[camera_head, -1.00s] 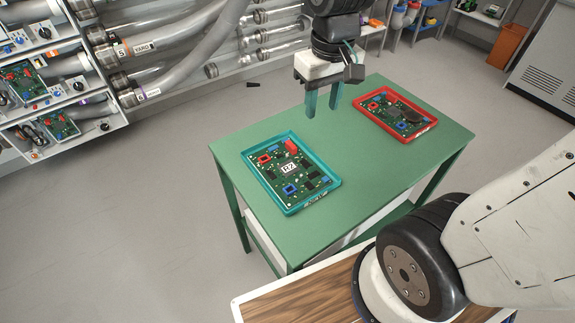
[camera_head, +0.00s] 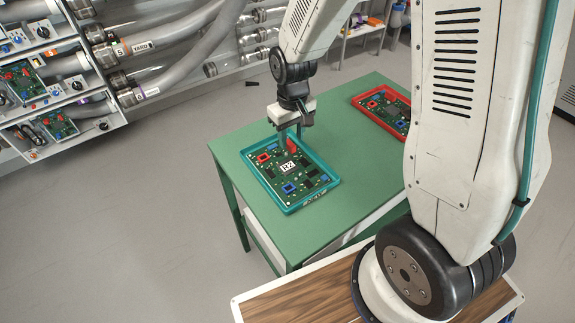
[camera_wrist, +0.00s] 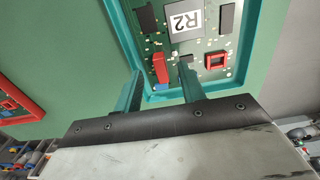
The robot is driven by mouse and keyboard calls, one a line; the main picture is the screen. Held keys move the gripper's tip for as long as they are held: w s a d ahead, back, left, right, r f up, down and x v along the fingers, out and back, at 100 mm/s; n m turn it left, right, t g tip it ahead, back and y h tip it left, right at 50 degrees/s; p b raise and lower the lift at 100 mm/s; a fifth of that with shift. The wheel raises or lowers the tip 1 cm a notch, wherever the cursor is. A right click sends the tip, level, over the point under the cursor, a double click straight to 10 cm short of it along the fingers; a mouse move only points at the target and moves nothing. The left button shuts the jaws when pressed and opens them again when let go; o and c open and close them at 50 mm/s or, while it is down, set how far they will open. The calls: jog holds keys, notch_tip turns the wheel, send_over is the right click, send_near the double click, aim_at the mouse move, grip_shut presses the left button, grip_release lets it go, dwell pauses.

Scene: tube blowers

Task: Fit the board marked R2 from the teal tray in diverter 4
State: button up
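The green board marked R2 (camera_head: 270,173) lies flat in the teal tray (camera_head: 319,194) on the green table. It carries a white R2 label, blue and red square parts and a taller red block (camera_head: 292,146) near its far edge. My gripper (camera_head: 289,145) is over that far edge, pointing down. In the wrist view my gripper (camera_wrist: 161,72) is open, its two teal fingers apart, with the red block (camera_wrist: 160,68) seen between them. I cannot tell whether the fingers touch it. Diverter units with boards (camera_head: 25,81) stand at the far left; I cannot read a 4 on any.
A red tray (camera_head: 378,118) with another board stands at the table's right, partly behind my arm. Grey pipes (camera_head: 180,70) run along the back wall by the diverters. The floor left of the table is clear.

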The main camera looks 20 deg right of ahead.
jog(key=shift+f, duration=1.35)
grip_shut()
jog(key=shift+r, duration=0.1)
